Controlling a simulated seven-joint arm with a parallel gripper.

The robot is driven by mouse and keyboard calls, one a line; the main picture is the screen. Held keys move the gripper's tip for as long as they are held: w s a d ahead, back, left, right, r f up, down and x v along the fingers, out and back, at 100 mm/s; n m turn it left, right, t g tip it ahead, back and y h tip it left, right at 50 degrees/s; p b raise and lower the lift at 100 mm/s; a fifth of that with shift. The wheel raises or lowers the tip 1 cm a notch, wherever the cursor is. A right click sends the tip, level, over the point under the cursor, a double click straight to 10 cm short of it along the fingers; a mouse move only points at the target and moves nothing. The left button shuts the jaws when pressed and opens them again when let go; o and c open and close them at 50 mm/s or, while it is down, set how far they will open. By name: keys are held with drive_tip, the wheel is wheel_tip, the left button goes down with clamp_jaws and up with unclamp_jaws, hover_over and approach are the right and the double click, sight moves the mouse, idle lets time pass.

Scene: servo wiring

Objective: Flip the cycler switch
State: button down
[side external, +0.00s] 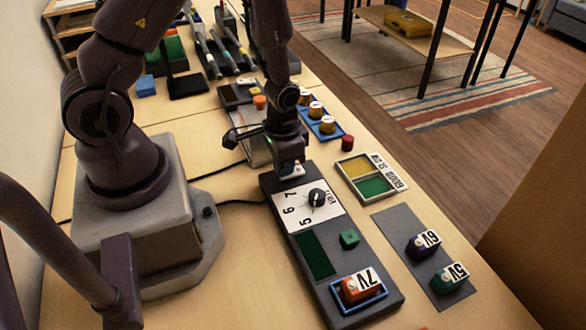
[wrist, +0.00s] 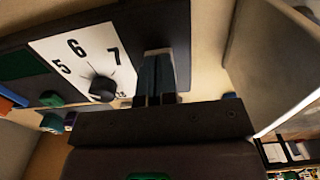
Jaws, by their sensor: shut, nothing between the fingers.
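I cannot tell for sure which part is the cycler switch. A dark panel (side external: 281,214) lies on the table, with a white dial plate marked 5, 6, 7 and a black knob (side external: 316,197). The panel also bears a dark green window (side external: 314,255), a small green block (side external: 349,239) and a blue-rimmed holder with an orange 7V block (side external: 361,287). My gripper (side external: 291,171) is shut and points down at the panel's far end, beyond the dial plate. In the wrist view its fingers (wrist: 156,80) are together and empty beside the 7, right of the knob (wrist: 102,88). They cover part of the panel end; contact is unclear.
Right of the panel are a yellow-and-green tray (side external: 372,178) and a grey mat (side external: 390,222) with 6V (side external: 424,245) and 5V (side external: 449,277) blocks. A grey box (side external: 256,147) with a dark arm stands behind my gripper.

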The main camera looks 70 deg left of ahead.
drive_tip(key=shift+r, duration=3.45)
drive_tip(key=shift+s, duration=0.15)
drive_tip(key=s+d+r+t, duration=0.2)
drive_tip(key=s+r, duration=0.1)
drive_tip(key=r, duration=0.9)
drive_tip(key=s+d+r+t, duration=0.2)
drive_tip(key=s+r+t, duration=0.1)
drive_tip(key=r, duration=0.9)
drive_tip(key=shift+s+t, duration=0.3)
drive_tip(key=shift+s, duration=0.2)
